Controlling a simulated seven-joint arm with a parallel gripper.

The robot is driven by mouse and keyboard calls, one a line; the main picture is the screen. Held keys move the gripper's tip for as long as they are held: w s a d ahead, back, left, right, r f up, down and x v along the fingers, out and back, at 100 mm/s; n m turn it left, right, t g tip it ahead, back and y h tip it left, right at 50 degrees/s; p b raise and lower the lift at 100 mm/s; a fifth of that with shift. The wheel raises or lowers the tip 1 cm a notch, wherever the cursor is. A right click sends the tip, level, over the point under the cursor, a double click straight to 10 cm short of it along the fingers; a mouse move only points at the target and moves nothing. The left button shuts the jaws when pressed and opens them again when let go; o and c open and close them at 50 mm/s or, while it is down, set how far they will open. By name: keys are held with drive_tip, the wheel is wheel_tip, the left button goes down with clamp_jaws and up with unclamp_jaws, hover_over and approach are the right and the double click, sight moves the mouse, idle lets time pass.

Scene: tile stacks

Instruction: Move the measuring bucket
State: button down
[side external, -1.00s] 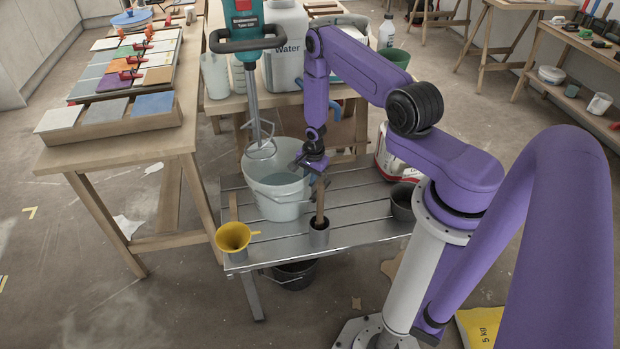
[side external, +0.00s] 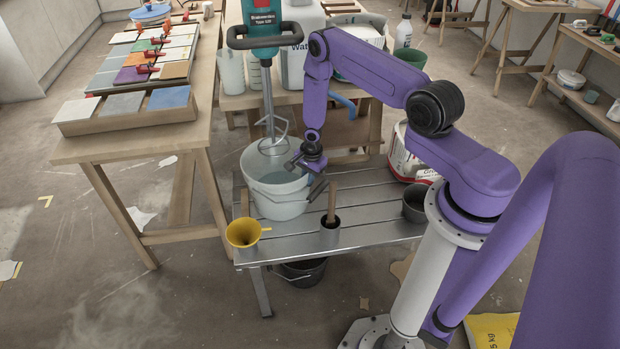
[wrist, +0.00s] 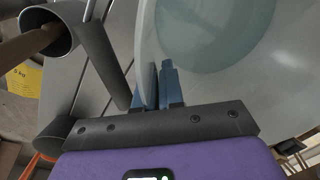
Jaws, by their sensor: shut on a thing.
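The measuring bucket (side external: 270,207) is pale and translucent, with a handle and watery liquid inside. It is upright over the slatted metal bench (side external: 365,200); I cannot tell whether its base touches the slats. My gripper (side external: 299,165) is at the bucket's right rim. In the wrist view the bucket (wrist: 165,45) fills the upper right, and the blue fingertips of my gripper (wrist: 158,85) are shut on its rim. The bucket's base is hidden in the wrist view.
A mixer whisk (side external: 270,105) hangs down close above the bucket. Another dark pot (side external: 415,205) and a white tub (side external: 402,155) stand further right.

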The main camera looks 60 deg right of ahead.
drive_tip(key=shift+w+a, duration=0.3)
drive_tip(key=shift+a, duration=0.2)
drive_tip(key=c, duration=1.2)
unclamp_jaws()
drive_tip(key=shift+o, duration=0.2)
drive_tip(key=r, duration=0.5)
drive_tip(key=shift+s+d+r, duration=0.1)
drive_tip(key=shift+s+d, duration=0.15)
drive_tip(key=shift+s, duration=0.05)
drive_tip(key=shift+s+d+r, duration=0.15)
drive_tip(key=shift+s+r, duration=0.05)
drive_tip(key=shift+r, duration=0.5)
drive_tip(key=shift+s+d+r, duration=0.1)
drive_tip(key=shift+s+r, duration=0.05)
drive_tip(key=shift+r, duration=0.5)
drive_tip(key=shift+s+r, duration=0.1)
